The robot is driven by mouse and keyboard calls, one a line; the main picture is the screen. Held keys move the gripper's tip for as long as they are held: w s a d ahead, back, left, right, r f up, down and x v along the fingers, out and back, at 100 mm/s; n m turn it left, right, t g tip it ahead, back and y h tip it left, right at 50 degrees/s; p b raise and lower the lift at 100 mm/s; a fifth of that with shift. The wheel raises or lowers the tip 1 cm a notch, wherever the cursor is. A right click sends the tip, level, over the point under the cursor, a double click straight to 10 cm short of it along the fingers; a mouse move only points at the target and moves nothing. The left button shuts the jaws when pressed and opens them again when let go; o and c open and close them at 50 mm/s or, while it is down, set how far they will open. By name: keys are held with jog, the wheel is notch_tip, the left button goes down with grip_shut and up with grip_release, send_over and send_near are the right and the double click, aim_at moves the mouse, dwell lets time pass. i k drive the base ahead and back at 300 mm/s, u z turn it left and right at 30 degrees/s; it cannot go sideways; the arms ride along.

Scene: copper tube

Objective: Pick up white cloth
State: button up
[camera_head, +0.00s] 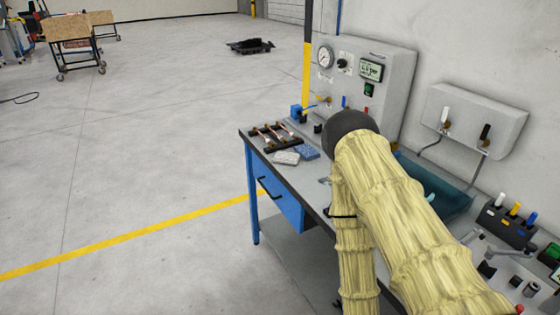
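A small whitish folded piece, which looks like the white cloth (286,158), lies flat on the workbench (268,157) near its front left edge. A blue piece of similar size (307,152) lies right beside it, on its right. My arm, in a pale yellow sleeve, rises from the lower right and covers the middle of the bench. Its dark rounded joint is to the right of the cloth. My gripper's fingers cannot be made out; they are out of sight or hidden behind the arm. Nothing visible touches the cloth.
A rack with copper tubes (273,136) lies behind the cloth. A grey gauge panel (365,85) stands at the back. A teal tray (447,192) and a block with coloured handles (507,225) are at right. Open floor lies left of the bench.

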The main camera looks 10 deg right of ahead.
aim_at(281, 156)
jog(key=u, duration=0.5)
jog(key=k, duration=0.6)
jog(key=u, duration=0.8)
jog(key=i, duration=1.15)
jog(key=z, duration=0.75)
jog(key=i, duration=0.95)
jog(key=z, duration=0.9)
